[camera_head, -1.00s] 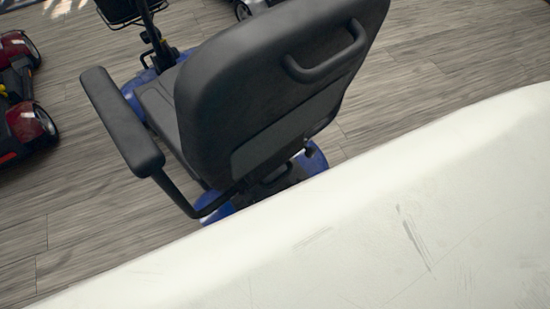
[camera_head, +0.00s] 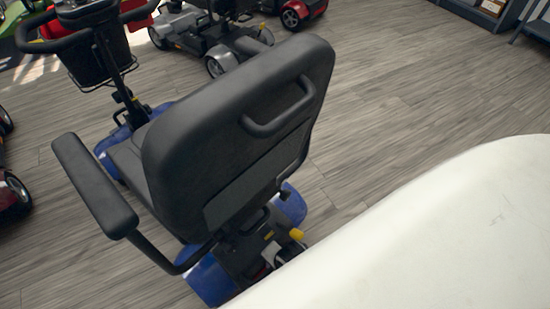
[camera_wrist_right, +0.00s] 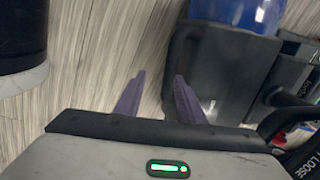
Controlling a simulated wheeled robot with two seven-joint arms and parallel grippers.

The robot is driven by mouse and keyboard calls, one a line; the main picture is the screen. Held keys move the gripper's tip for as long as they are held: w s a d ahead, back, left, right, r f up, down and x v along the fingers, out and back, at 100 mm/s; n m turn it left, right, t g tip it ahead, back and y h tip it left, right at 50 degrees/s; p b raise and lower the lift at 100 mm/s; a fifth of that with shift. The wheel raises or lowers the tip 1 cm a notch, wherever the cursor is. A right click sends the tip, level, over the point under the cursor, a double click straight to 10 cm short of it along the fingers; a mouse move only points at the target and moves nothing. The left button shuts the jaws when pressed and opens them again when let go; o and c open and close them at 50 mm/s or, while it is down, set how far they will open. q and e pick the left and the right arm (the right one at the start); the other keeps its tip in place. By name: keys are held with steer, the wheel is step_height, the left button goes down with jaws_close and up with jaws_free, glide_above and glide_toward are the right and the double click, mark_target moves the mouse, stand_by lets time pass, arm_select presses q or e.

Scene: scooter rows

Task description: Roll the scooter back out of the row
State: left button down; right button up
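The blue scooter with a black seat (camera_head: 225,150) stands in the middle of the head view, its back toward me. A black handle (camera_head: 278,108) is on the rear of the backrest. Its basket (camera_head: 95,60) and handlebar are at the upper left. In the right wrist view, my right gripper (camera_wrist_right: 160,92) has its two fingers apart with bare floor between them. A dark part with a blue piece (camera_wrist_right: 235,12), which looks like the scooter's rear, is just right of the fingers. My left gripper is not in view.
A grey scooter (camera_head: 200,35) and a red one stand beyond at the top. Another scooter's wheels (camera_head: 12,192) show at the left edge. A shelf (camera_head: 490,10) is at the upper right. Wood floor is clear to the right of the scooter.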

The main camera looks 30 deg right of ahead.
step_height(320, 180, up, 7)
steer(key=s+p, duration=0.1)
steer(key=p, duration=0.2)
steer(key=shift+d+r, duration=0.15)
steer(key=shift+r, duration=0.05)
steer(key=shift+s, duration=0.1)
steer(key=shift+r, duration=0.1)
steer(key=s+d+r+n+t, duration=0.1)
steer(key=s+d+r+n, duration=0.15)
steer(key=r+n, duration=0.85)
steer(key=s+d+r+n, duration=0.25)
steer(key=r+n, duration=0.35)
steer(key=r, duration=0.9)
steer(key=w+a+f+t+y+p, duration=0.2)
steer(key=w+a+f+t+p, duration=0.2)
steer(key=a+f+t, duration=0.1)
steer(key=shift+w+a+f+n, duration=0.3)
steer(key=shift+a+f, duration=0.3)
steer(key=shift+a, duration=0.4)
